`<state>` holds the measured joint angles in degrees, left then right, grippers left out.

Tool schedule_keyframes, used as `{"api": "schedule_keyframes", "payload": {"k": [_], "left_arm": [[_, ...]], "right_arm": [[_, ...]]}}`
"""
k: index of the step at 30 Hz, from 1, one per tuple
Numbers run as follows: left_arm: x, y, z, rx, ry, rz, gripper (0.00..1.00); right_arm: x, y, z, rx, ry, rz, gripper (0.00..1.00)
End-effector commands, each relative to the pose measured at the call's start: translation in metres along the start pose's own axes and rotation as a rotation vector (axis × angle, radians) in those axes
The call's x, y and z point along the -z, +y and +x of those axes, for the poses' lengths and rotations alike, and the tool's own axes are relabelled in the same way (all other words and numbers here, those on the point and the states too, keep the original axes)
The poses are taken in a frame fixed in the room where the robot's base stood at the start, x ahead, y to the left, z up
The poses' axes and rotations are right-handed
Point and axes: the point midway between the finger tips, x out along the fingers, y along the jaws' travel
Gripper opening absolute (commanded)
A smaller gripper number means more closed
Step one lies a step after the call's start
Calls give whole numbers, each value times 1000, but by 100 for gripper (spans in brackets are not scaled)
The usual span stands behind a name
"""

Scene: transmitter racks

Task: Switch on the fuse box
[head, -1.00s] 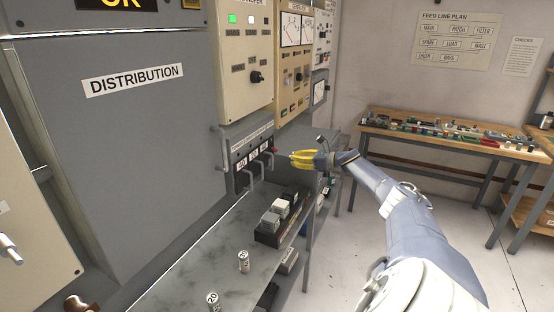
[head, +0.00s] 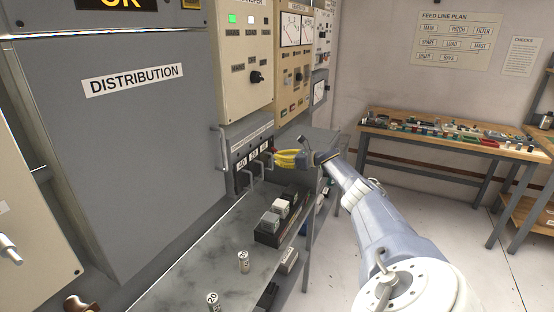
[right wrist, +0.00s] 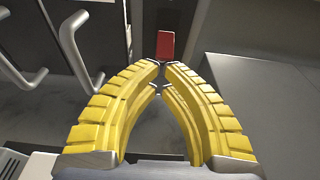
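My right gripper (head: 277,158) has yellow fingers and is in front of the box's right end. Its fingertips (right wrist: 163,67) come together with nothing seen between them. They look close to the lever; I cannot tell whether they touch it. My left gripper is out of view.
A grey bench (head: 190,270) below the box carries a dark holder with grey and white blocks (head: 275,219) and two small cylinders (head: 243,261). A large DISTRIBUTION cabinet (head: 130,150) stands left. A wooden workbench (head: 450,140) with parts is at the back right.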

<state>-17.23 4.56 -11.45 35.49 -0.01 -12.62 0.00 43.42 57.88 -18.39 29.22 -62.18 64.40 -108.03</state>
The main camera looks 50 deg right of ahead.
Motion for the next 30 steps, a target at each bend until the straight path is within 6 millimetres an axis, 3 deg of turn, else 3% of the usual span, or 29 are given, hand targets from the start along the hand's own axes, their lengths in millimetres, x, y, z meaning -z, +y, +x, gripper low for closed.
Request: {"api": "schedule_keyframes", "payload": {"k": [21, 30], "left_arm": [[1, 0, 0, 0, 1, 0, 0], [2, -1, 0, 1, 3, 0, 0]], "right_arm": [[0, 1, 8, -2, 2, -1, 0], [1, -7, -10, 15, 41, -1, 0]]}}
